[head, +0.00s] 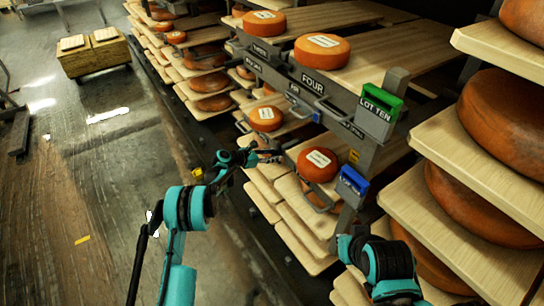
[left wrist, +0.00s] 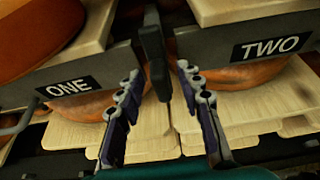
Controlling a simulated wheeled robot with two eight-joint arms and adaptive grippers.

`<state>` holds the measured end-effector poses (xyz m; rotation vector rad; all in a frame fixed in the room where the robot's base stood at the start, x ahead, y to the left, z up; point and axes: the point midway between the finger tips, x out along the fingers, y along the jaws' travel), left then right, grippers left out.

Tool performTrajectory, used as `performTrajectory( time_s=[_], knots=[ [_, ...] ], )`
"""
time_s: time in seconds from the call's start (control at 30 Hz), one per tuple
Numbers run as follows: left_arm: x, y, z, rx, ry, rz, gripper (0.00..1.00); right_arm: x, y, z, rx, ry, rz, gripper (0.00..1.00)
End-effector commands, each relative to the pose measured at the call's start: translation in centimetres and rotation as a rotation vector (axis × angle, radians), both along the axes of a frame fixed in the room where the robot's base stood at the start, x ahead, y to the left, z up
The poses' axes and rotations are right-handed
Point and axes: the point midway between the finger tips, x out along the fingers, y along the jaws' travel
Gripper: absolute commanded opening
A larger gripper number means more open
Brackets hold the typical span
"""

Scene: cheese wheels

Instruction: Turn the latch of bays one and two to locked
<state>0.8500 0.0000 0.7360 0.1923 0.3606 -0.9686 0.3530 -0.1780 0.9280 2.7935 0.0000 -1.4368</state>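In the left wrist view, a dark latch (left wrist: 155,50) hangs nearly upright in the gap between the bay labelled ONE (left wrist: 68,87) and the bay labelled TWO (left wrist: 270,47). My left gripper (left wrist: 158,80) is open, with one finger on each side of the latch's lower part. Gaps show between the fingers and the latch. In the head view my left gripper (head: 266,155) is small and dark at the rack's lower front, and the latch cannot be made out there. My right arm shows at the bottom right, but its gripper is not visible.
The rack holds cheese wheels (head: 322,50) on wooden boards. A green LOT TEN tag (head: 380,108) and a blue tag (head: 352,185) are on the rack's right post. More large wheels (head: 470,205) stand at the right. Open floor (head: 100,200) lies to the left.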

Motion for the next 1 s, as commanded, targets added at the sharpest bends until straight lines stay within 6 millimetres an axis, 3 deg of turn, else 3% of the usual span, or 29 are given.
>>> performTrajectory(
  time_s=[0.03,0.17,0.63,1.0],
  knots=[
    [-0.01,0.01,0.02,0.000,0.000,0.000,0.34,0.00,0.00,0.01,0.000,0.000,0.000,0.00],
    [-0.02,0.01,0.02,0.000,0.000,0.000,0.00,0.00,0.00,0.01,0.000,0.000,0.000,0.00],
    [-0.12,-0.04,0.02,0.033,-0.048,0.000,0.00,0.00,0.00,0.00,0.000,0.000,0.000,0.00],
    [-0.47,-0.31,-0.05,0.186,-0.279,0.000,0.00,0.00,0.00,0.00,0.000,0.000,0.000,0.00]
  ],
)
